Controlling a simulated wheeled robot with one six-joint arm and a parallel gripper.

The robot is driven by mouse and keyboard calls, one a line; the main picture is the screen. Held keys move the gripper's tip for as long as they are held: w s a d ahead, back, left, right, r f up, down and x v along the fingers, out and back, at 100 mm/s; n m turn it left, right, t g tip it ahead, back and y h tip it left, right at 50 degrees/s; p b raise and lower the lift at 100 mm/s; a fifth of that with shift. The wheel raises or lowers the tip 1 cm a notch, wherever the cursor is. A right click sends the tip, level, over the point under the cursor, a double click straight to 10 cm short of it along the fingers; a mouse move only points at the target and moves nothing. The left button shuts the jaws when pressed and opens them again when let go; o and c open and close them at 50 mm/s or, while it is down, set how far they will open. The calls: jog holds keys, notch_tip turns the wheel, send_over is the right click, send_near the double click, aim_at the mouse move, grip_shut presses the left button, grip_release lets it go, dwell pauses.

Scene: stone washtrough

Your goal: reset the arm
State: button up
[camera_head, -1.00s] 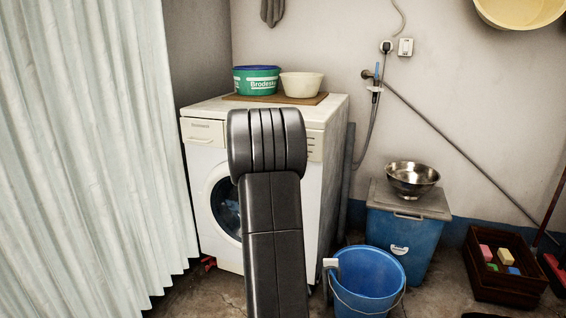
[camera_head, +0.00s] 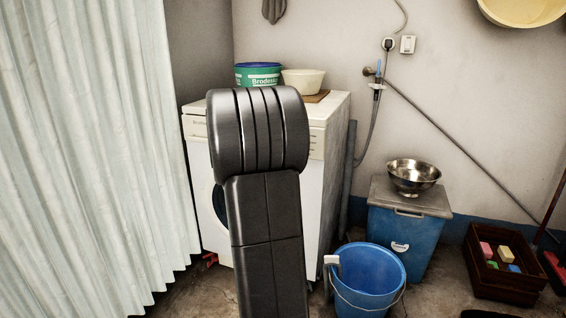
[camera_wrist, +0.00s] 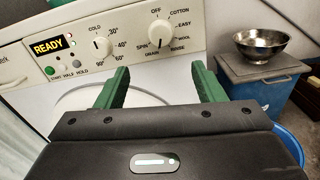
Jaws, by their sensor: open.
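My gripper (camera_wrist: 160,88) shows in the wrist view with its two green fingers apart and nothing between them. It faces the front panel of the white washing machine (camera_wrist: 135,45), and the gap to the panel is hard to judge. The panel has a lit "READY" display (camera_wrist: 48,46), a temperature knob (camera_wrist: 103,46) and a programme knob (camera_wrist: 161,33). In the head view my dark arm stands in front of the washing machine (camera_head: 325,150) and covers much of its front and part of its door. My gripper is hidden there behind the arm.
A green tub (camera_head: 258,76) and a cream bowl (camera_head: 303,81) stand on the machine. To the right are a blue bucket (camera_head: 370,275), a blue bin (camera_head: 400,235) topped by a steel bowl (camera_head: 413,175), and a wooden crate (camera_head: 500,285). A pale curtain (camera_head: 85,150) hangs at left.

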jog(key=b+x, duration=0.1)
jog(key=x, duration=1.2)
jog(key=shift+w+d+f, duration=0.15)
jog(key=shift+w+d, duration=0.05)
jog(key=shift+w, duration=0.1)
jog(key=p+v, duration=0.1)
jog(key=v, duration=1.3)
jog(key=w+d+n+p, duration=0.1)
jog(key=w+d+n, duration=0.1)
jog(key=w+n, duration=0.4)
jog(key=w+d+n+p, duration=0.1)
jog(key=w+n, duration=0.6)
jog(key=n, duration=0.7)
jog(key=shift+d+r+n, duration=0.3)
jog(key=shift+d+n, duration=0.1)
jog(key=shift+d, duration=0.45)
